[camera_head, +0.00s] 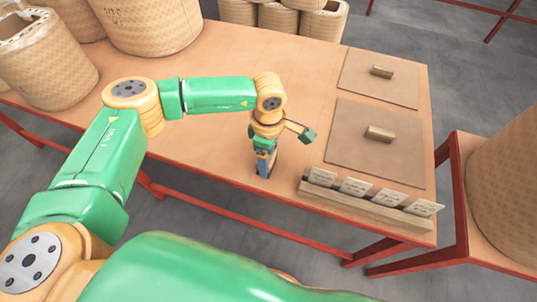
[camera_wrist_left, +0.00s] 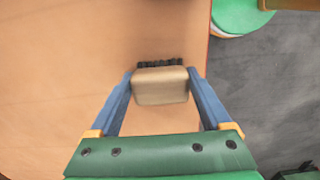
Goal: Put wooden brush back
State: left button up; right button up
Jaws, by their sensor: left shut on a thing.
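My left gripper (camera_head: 264,168) is over the front part of the tabletop, left of the card holder, with its fingers pointing down. In the left wrist view its two blue fingers are shut on the wooden brush (camera_wrist_left: 160,86), a pale block with a row of black bristles along its far edge. In the head view the brush is mostly hidden by the gripper. I cannot tell whether the bristles touch the table. My right gripper is not in view.
Two flat brown boards (camera_head: 345,150) (camera_head: 355,88), each with a small wooden block on top, lie at the right. A wooden holder (camera_head: 345,203) with several cards stands along the front edge. The table (camera_head: 215,125) is clear mid-left.

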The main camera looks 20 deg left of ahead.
pick_arm(q)
jog(key=o, duration=1.1)
jog(key=shift+f, duration=0.1)
jog(key=shift+r, duration=0.3)
notch_tip(320, 180, up, 12)
jog(key=shift+f, duration=0.15)
jog(key=shift+s, duration=0.1)
